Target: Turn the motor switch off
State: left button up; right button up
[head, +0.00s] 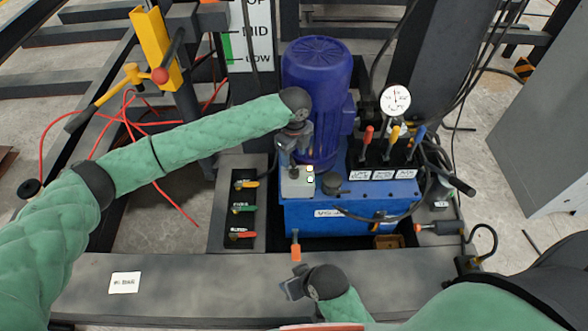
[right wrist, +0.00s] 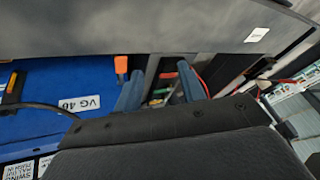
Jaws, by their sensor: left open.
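A small pale grey box (head: 297,187) with two light buttons on its right side sits on the blue power unit (head: 335,218), in front of the blue motor (head: 317,85); it looks like the motor switch. My left gripper (head: 287,160) is open, pointing down right above the box, and hides part of its top; I cannot tell whether it touches. My right gripper (head: 290,287) is low at the front beam, apart from the box. In the right wrist view its two fingers (right wrist: 160,92) stand apart with nothing held between them.
Three levers (head: 389,140) with red, yellow and blue handles and a gauge (head: 395,100) stand right of the motor. A valve panel (head: 240,210) is at left. An orange-handled lever (head: 296,248) stands before the tank, near my right gripper. A yellow post (head: 155,50) stands at back left.

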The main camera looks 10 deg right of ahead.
aim_at(294, 169)
pick_arm(q)
notch_tip(294, 169, down, 8)
jog(key=shift+r+p, duration=0.2)
jog(key=shift+p, duration=0.15)
jog(key=c, duration=0.7)
jog(key=shift+c, duration=1.4)
pick_arm(e)
jog(key=r, duration=0.3)
jog(key=shift+s+d+r, duration=0.1)
jog(key=shift+d+r, duration=0.2)
